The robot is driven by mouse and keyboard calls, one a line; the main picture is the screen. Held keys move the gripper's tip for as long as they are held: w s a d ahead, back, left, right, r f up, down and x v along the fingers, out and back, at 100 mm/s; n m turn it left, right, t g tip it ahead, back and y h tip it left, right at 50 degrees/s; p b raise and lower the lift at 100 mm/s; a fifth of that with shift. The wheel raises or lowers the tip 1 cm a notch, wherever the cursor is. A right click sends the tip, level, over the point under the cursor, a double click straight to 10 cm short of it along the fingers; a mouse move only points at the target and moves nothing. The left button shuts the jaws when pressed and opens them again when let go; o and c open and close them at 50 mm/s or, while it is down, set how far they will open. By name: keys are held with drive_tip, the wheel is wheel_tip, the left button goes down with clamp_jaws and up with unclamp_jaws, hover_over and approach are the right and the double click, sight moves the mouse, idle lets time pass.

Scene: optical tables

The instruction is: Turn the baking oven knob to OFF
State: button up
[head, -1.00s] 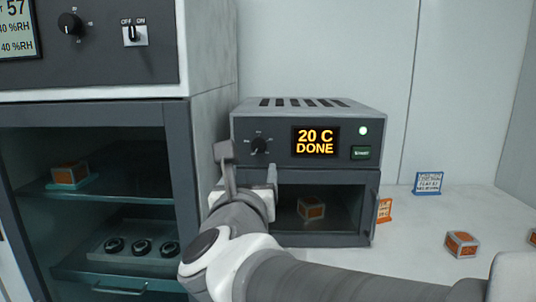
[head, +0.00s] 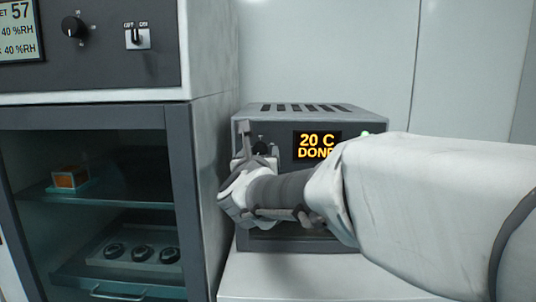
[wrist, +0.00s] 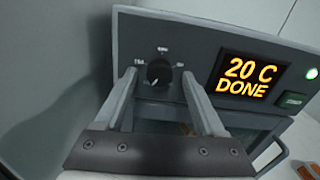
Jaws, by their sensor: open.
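The baking oven (head: 375,122) is a grey box on the white bench, with a display (head: 317,145) reading "20 C DONE". Its black round knob (wrist: 159,72) is on the front panel, left of the display, with small marks around it, too small to read surely. In the head view the knob (head: 262,147) is partly hidden by my gripper (head: 258,140). In the wrist view my gripper (wrist: 159,80) is open, one finger to each side of the knob. The fingers appear apart from the knob; the depth gap is hard to judge.
A taller cabinet (head: 180,180) with a glass front stands close to the left, its side near my gripper. A green light (wrist: 312,73) and a green button (wrist: 293,100) sit right of the display. My arm hides the oven's lower right and the bench behind it.

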drive_tip(key=shift+c, duration=0.2)
clamp_jaws()
idle(0.3)
